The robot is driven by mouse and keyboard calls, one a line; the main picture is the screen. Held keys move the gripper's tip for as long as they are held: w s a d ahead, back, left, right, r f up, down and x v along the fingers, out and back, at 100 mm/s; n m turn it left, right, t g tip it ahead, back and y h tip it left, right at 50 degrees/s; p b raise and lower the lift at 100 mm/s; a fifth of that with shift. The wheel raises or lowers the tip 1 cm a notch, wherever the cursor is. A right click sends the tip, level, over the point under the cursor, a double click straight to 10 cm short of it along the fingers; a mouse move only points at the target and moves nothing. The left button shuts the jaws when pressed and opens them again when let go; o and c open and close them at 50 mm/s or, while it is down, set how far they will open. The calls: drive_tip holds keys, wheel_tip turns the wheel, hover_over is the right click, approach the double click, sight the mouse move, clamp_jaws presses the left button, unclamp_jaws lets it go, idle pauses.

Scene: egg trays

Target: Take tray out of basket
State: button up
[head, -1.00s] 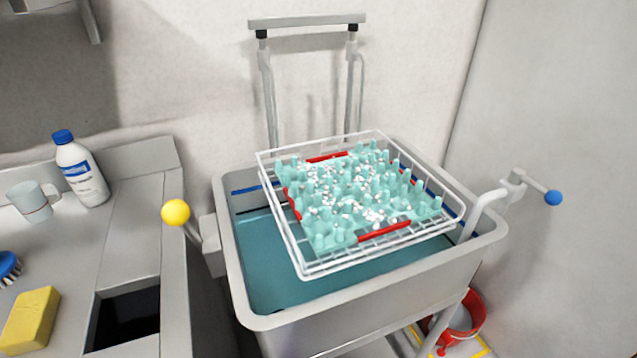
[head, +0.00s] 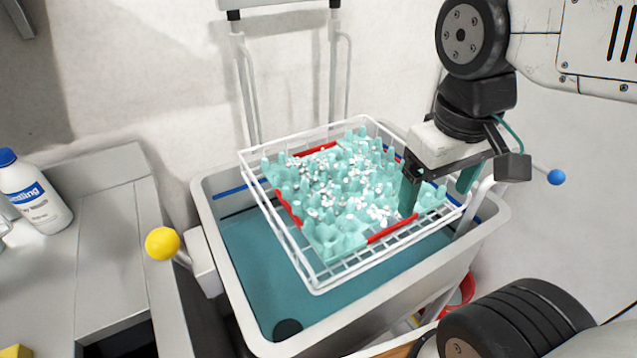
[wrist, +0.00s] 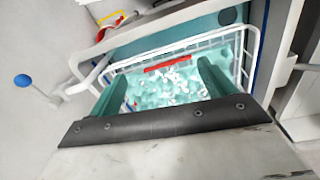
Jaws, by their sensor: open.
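A teal egg tray (head: 325,237) with white bits on it and red strips along its edges lies in a white wire basket (head: 322,284). The basket sits tilted over a grey sink of teal water. My gripper (head: 437,192) is open at the right side of the tray, its near finger in front of the tray's right part. In the wrist view my gripper (wrist: 212,85) has its two teal fingers apart, with the tray (wrist: 150,92) and the basket's rim (wrist: 185,45) beyond them. Whether the fingers touch the tray cannot be told.
The grey sink (head: 225,275) holds the water (head: 262,262). A yellow ball knob (head: 163,243) is at its left and a blue knob (head: 556,177) at its right. A white bottle (head: 35,195) stands on the left counter. A red bucket (head: 467,290) is below right.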

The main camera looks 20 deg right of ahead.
drive_tip(key=w+f+n+g+h, duration=0.2)
drive_tip(key=w+n+h, duration=0.1)
drive_tip(key=w+n, duration=0.2)
drive_tip(key=n+t+h, duration=0.4)
drive_tip(key=n+h, duration=0.6)
drive_tip(key=n, duration=0.4)
approach(349, 186)
drive_tip(key=d+r, duration=0.2)
drive_tip(key=r, duration=0.1)
drive_tip(key=shift+w+d, duration=0.15)
drive_tip(key=shift+d, duration=0.05)
drive_tip(key=shift+w+d+f+n, duration=0.1)
drive_tip(key=shift+f+n, duration=0.1)
drive_tip(key=shift+n, duration=0.1)
drive_tip(key=x, duration=0.7)
drive_tip(key=shift+w+f, duration=0.15)
drive_tip(key=shift+f, duration=0.1)
drive_tip(key=shift+c, duration=0.3)
drive_tip(key=c, duration=1.1)
